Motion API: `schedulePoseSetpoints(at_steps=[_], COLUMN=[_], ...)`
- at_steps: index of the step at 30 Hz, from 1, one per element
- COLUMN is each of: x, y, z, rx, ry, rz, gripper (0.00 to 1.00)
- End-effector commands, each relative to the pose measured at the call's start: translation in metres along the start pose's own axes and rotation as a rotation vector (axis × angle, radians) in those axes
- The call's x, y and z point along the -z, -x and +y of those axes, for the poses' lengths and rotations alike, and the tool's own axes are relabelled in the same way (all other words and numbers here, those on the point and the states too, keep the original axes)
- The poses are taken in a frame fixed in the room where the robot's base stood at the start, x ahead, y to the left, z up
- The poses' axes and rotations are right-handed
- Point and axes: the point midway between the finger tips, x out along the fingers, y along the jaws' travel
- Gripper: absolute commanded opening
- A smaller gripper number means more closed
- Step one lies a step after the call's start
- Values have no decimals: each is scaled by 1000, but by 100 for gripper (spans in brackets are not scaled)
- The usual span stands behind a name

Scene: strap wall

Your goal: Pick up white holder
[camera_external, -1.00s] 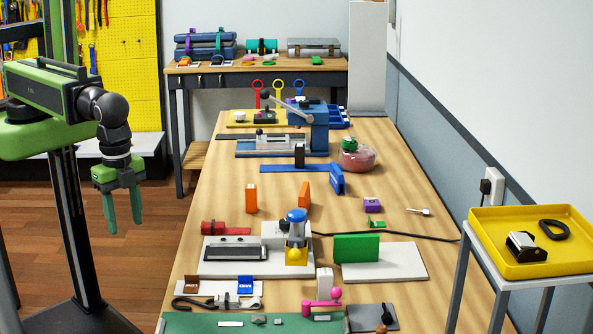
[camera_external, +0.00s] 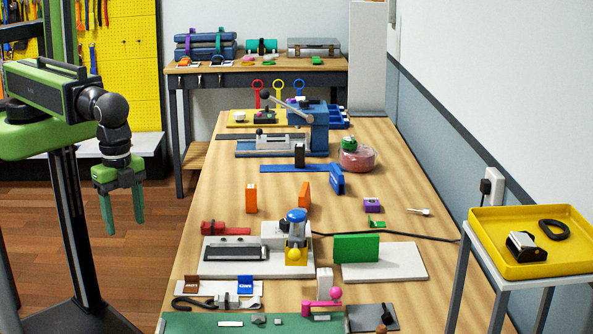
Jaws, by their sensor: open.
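My gripper (camera_external: 123,212) has green fingers, points down and hangs over the floor left of the long wooden bench. It is open and empty, apart from everything on the bench. A small upright white block (camera_external: 324,281) stands near the front middle of the bench, behind a pink piece. A flat white strip (camera_external: 216,290) lies at the front left, with a blue card, a small pale block and a dark hook on or beside it. I cannot tell for sure which white piece is the holder.
The wooden bench (camera_external: 215,190) is crowded. A white base with a blue-and-yellow device (camera_external: 297,237) stands at mid-front, with a green block (camera_external: 356,248) to its right. Orange blocks (camera_external: 251,198) stand farther back. A yellow tray (camera_external: 500,262) is at the right. The bench's left middle is clear.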

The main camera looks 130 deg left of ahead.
Motion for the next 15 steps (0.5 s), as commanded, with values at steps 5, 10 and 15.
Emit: schedulePoseSetpoints(at_steps=[5,10,15], x=[0,15,101], y=[0,0,6], z=[0,4,12], rx=[0,-15,-81], ry=[0,41,117], rz=[0,25,81], gripper=[60,60,60])
